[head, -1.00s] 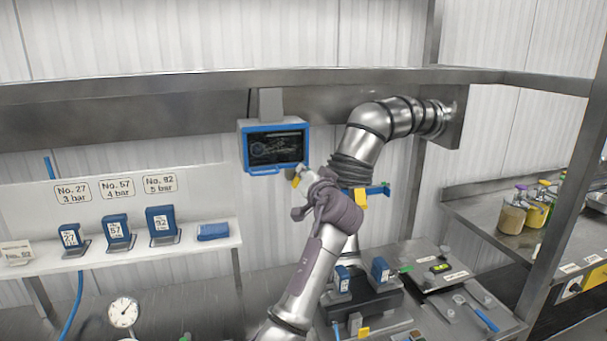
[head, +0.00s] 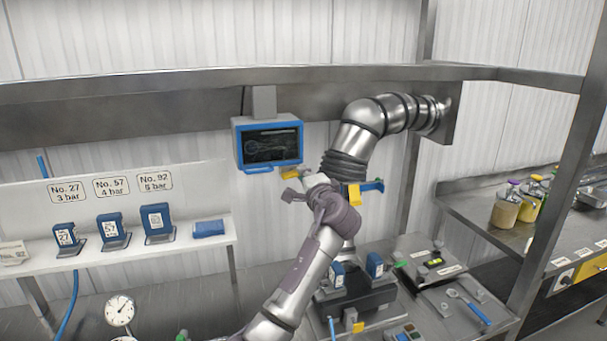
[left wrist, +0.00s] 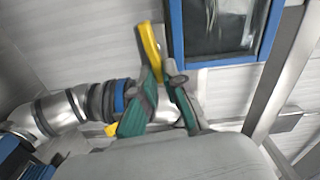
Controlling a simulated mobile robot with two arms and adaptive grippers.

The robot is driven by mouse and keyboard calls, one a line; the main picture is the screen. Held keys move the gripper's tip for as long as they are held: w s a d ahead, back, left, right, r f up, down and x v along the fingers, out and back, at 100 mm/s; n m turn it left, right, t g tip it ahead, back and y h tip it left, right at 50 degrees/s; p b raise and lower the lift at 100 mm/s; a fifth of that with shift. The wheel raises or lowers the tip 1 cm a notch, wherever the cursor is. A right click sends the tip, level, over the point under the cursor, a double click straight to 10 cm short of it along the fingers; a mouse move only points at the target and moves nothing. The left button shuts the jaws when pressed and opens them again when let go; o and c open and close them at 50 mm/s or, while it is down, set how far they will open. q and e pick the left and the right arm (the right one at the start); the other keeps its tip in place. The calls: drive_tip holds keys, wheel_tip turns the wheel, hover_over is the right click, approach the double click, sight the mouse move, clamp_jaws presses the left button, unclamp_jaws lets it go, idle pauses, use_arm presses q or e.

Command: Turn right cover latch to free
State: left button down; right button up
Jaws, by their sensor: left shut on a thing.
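A yellow latch lever (head: 291,174) shows just below the screen, left of the vertical metal duct. My left gripper (head: 298,188) is at this lever, and its fingers partly hide it. In the left wrist view the lever (left wrist: 150,48) runs down to the fingertips of my left gripper (left wrist: 163,82), which is shut on it. A second yellow piece (head: 355,195) hangs at the duct's right, beside a blue arm (head: 373,186). I cannot tell from these views which one is the right cover latch. My right gripper is out of view.
The blue-framed screen (head: 268,143) is close above the left gripper. The silver duct (head: 362,125) stands close to its right. Blue cartridges (head: 375,264) stand below. A shelf (head: 120,250) with numbered blue blocks is at the left.

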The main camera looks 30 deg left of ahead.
use_arm(q)
drive_tip(key=shift+f+m, duration=0.2)
drive_tip(key=shift+m, duration=0.6)
drive_tip(key=c, duration=1.2)
unclamp_jaws()
drive_tip(key=shift+c, duration=0.2)
drive_tip(key=shift+d, duration=0.1)
drive_tip(key=v, duration=1.2)
